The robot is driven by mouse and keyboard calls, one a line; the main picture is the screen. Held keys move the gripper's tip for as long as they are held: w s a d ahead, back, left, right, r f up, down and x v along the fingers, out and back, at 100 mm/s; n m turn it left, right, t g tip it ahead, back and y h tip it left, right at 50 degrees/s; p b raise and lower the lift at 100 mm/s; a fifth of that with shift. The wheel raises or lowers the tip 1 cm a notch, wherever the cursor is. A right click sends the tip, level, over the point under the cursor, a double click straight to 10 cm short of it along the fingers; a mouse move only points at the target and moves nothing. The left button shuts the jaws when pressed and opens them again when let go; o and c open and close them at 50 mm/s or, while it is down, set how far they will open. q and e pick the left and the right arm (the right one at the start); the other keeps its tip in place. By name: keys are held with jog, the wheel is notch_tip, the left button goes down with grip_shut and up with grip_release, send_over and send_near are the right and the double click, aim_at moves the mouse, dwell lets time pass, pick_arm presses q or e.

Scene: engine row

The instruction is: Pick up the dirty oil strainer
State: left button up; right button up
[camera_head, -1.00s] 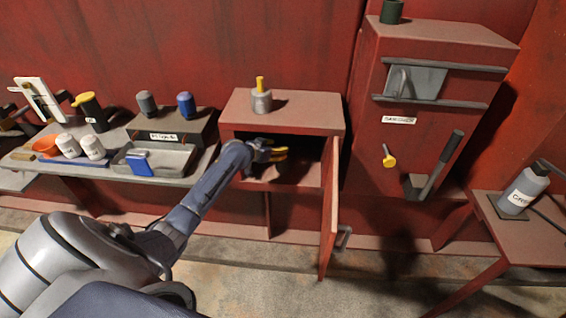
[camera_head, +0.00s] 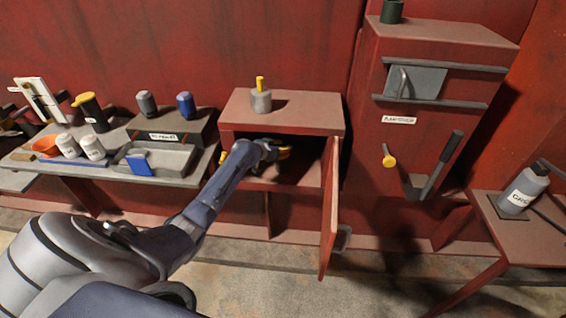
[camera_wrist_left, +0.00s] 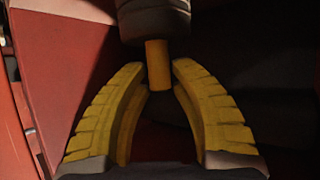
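In the left wrist view, a dark, rounded strainer (camera_wrist_left: 153,20) with a short yellow handle (camera_wrist_left: 158,65) is in the shadowed cabinet; its top is cut off by the frame. My left gripper (camera_wrist_left: 159,78) is open, its yellow fingertips on either side of the handle's end with small gaps. In the head view my left gripper (camera_head: 284,153) is inside the open cabinet (camera_head: 330,115), and the dark strainer cannot be made out there. A cleaner grey strainer (camera_head: 261,101) with a yellow handle stands on the cabinet top. My right gripper is not in view.
The cabinet door (camera_head: 329,210) stands open to the right of my arm. At left, a bench holds a grey tray (camera_head: 175,172), bottles and an orange bowl (camera_head: 46,145). A tall red unit (camera_head: 440,60) and a side table (camera_head: 520,235) stand at right.

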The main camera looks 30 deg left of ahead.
pick_arm(q)
grip_shut()
jog(key=shift+r, duration=0.1)
dwell(0.4)
